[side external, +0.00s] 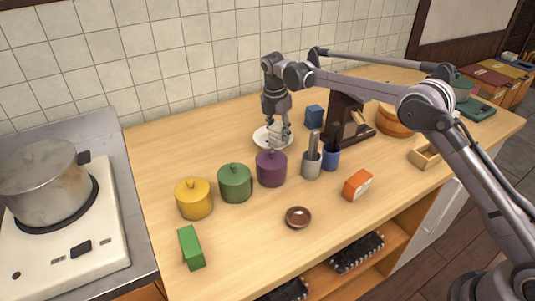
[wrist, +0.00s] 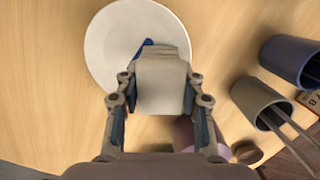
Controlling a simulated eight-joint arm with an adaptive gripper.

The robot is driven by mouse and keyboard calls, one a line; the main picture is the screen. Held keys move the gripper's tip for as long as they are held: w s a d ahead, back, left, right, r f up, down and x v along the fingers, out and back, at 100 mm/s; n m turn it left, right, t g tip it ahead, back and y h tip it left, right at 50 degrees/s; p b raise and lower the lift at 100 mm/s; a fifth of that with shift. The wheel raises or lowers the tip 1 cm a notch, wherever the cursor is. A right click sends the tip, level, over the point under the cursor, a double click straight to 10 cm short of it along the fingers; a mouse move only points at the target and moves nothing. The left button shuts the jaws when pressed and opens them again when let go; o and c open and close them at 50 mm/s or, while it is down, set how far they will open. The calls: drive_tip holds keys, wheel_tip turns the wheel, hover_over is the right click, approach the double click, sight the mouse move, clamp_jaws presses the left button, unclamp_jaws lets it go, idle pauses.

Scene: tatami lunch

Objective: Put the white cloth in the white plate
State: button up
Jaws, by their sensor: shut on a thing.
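The white plate (wrist: 105,45) lies on the wooden counter at the top of the wrist view. In the side external view, the plate (side external: 259,141) shows behind the purple pot, partly hidden by my gripper (side external: 279,134). My gripper is shut on the white cloth (wrist: 160,88), which looks pale and folded between the fingers. In the wrist view, the far end of the cloth overlaps the plate's lower right part. The cloth's height above the plate is hard to tell. A small blue bit (wrist: 146,43) shows at the cloth's far end.
A purple pot (side external: 271,169), green pot (side external: 235,183) and yellow pot (side external: 194,199) stand in front and to the left. A grey utensil holder (side external: 312,165) and blue cup (side external: 331,157) stand to the right. The counter left of the plate is clear.

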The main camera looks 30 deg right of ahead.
drive_tip(key=shift+f, duration=0.1)
drive_tip(key=o, duration=1.1)
drive_tip(key=shift+o, duration=0.2)
